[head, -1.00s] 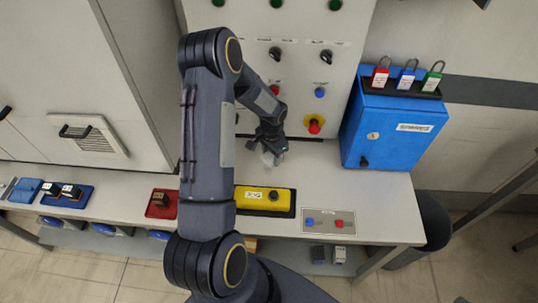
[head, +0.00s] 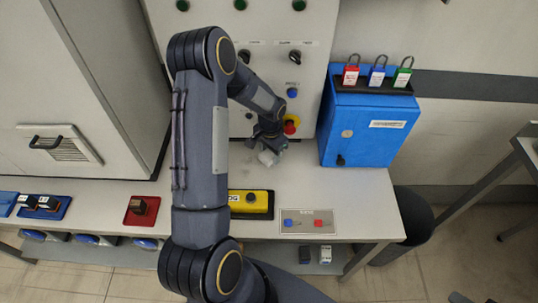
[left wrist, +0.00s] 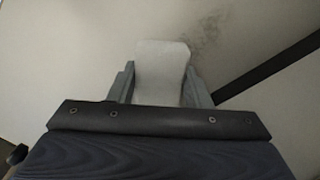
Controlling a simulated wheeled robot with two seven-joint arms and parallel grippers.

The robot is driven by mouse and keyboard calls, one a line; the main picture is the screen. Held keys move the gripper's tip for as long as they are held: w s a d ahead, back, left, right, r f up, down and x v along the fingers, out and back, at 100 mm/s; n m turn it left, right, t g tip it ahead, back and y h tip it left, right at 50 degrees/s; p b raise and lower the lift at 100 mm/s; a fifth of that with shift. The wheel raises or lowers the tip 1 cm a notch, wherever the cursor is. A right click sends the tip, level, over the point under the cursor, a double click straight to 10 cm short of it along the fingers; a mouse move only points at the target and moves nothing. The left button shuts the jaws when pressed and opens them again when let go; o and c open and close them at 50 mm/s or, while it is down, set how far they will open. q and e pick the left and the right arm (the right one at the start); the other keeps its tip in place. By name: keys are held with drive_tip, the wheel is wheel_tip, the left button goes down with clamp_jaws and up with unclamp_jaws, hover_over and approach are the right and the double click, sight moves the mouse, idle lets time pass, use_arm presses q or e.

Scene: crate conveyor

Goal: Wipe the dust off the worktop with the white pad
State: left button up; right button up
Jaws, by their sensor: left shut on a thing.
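My left gripper (head: 269,150) is shut on the white pad (head: 267,158), low over the back of the worktop (head: 340,190). In the left wrist view the white pad (left wrist: 162,70) sits between the two grey fingers of my left gripper (left wrist: 160,88). A dark smudge of dust (left wrist: 205,35) shows on the pale surface just beyond the pad, to its upper right. I cannot tell whether the pad touches the worktop. My right gripper is not in view.
A blue box (head: 365,125) with three padlocks stands right of the gripper. A control panel (head: 300,75) rises behind it. A yellow pushbutton box (head: 250,203) and a grey button plate (head: 308,222) lie along the front. Red (head: 141,209) and blue (head: 44,207) trays lie left.

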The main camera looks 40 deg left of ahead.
sight(270, 153)
use_arm(q)
drive_tip(key=shift+s+r, duration=0.1)
drive_tip(key=shift+r, duration=0.45)
drive_tip(key=shift+r+p, duration=0.65)
drive_tip(key=shift+r, duration=0.1)
drive_tip(key=shift+r+p, duration=0.8)
drive_tip(key=shift+r, duration=0.65)
